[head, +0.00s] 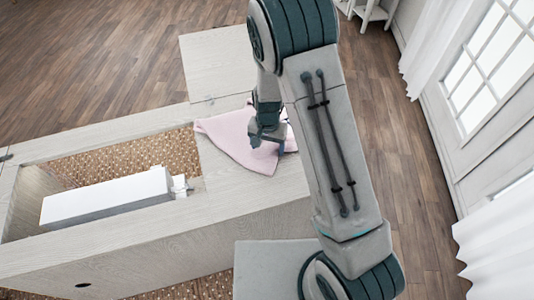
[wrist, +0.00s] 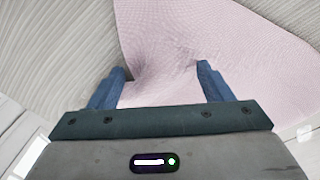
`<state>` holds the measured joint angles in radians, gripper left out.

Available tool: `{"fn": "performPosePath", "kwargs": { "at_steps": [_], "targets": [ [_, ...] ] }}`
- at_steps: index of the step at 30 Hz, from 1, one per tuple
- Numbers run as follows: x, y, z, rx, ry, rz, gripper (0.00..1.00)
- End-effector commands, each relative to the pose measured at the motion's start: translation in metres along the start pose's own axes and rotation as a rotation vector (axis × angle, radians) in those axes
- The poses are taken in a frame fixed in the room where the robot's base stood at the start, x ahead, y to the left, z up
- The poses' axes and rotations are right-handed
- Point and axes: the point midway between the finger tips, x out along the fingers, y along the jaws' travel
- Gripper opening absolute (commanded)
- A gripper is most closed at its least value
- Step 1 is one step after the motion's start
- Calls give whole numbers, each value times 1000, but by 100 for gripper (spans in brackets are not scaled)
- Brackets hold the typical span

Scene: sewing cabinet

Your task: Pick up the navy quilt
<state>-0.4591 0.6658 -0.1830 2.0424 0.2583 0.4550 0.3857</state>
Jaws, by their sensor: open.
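No navy quilt shows in either view. The only cloth is a pale pink one (head: 228,130), lying flat and slightly rumpled on the light wood cabinet top. It also fills the middle and right of the wrist view (wrist: 190,45), with a small fold between the fingers. My gripper (head: 266,138) is over the right part of the cloth in the head view. In the wrist view my gripper (wrist: 163,68) has its two blue fingers wide apart over the cloth. I cannot tell whether the fingertips touch it. My arm hides the area to the right of the cloth.
The cabinet (head: 130,245) has an open well at left with a white sewing machine (head: 108,198) lying in it. A wood leaf (head: 215,62) extends behind the cloth. Wood floor (head: 90,60) is clear at the upper left. White curtains (head: 500,245) hang at right.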

Motion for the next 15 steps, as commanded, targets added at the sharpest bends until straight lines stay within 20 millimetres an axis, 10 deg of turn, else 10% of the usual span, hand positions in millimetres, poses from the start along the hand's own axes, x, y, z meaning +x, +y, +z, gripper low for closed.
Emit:
{"fn": "performPosePath", "kwargs": {
  "at_steps": [15],
  "targets": [
    [6,0,0,0,0,0,73]
  ]
}}
